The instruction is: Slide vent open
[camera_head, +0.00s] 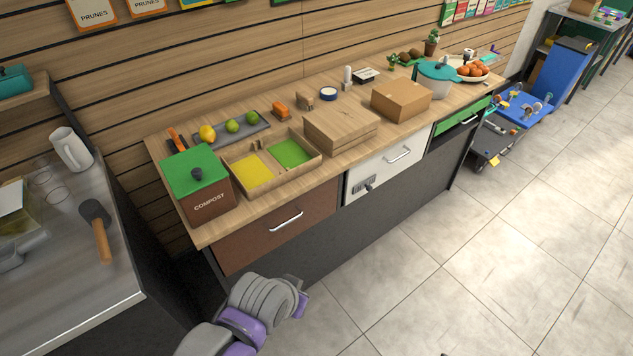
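I cannot make out a vent for certain. The compost box (208,203), brown with a "COMPOST" label, stands at the counter's near left end. Its green lid (188,168) is on and bears a dark round knob (197,174); no slot or opening shows on it. A grey and purple link of my arm shows at the bottom, in front of the counter, apart from the box. No fingertips of my left or right gripper show.
Right of the compost box, a wooden tray (272,162) has yellow and green compartments. A grey tray (262,127) with fruit lies behind. Wooden boxes (340,127) and a cardboard box (401,100) stand farther right. The counter front has drawers with handles. Open floor lies at right.

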